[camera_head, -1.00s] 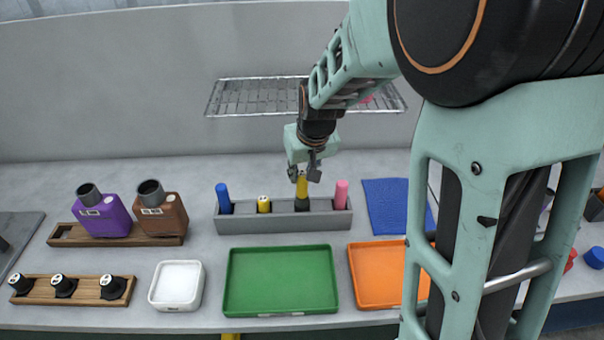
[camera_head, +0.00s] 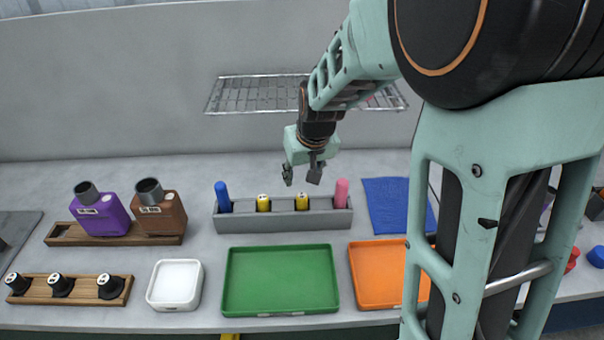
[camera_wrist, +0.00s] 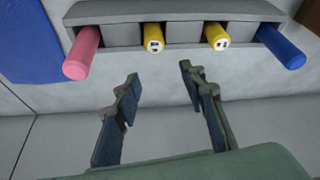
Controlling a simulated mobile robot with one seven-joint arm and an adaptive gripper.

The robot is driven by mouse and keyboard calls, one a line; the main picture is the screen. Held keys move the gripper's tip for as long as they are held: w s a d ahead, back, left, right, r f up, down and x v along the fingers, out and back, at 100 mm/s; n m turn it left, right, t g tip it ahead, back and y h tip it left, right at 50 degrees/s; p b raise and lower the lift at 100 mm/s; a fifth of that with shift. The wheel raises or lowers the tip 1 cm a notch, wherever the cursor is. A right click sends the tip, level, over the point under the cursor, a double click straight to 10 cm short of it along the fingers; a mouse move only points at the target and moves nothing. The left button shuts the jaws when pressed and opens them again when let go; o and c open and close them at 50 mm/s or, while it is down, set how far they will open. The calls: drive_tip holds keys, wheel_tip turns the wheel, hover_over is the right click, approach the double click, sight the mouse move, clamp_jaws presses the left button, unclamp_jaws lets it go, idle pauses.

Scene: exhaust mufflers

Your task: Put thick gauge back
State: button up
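A grey rack (camera_head: 283,221) stands on the table and holds a blue cylinder (camera_head: 222,197), two yellow gauges and a pink cylinder (camera_head: 341,193). The left yellow gauge (camera_head: 263,203) and the right yellow gauge (camera_head: 302,202) both sit low in their slots, with small dark marks on their tops. My gripper (camera_head: 302,180) is open and empty just above and behind the right yellow gauge. In the wrist view my gripper (camera_wrist: 160,100) shows nothing between its fingers, and the rack (camera_wrist: 180,12) lies beyond the fingertips.
A green tray (camera_head: 228,285) and an orange tray (camera_head: 356,280) lie in front of the rack. A white dish (camera_head: 174,303) is left of them. A wooden holder (camera_head: 70,236) bears purple and brown mufflers. A blue mat (camera_head: 398,205) lies right. A wire shelf (camera_head: 250,95) is behind.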

drive_tip(key=shift+r+p, duration=0.55)
drive_tip(key=shift+r, duration=0.1)
drive_tip(key=p+v, duration=0.7)
drive_tip(key=v, duration=0.5)
drive_tip(key=shift+s, duration=0.1)
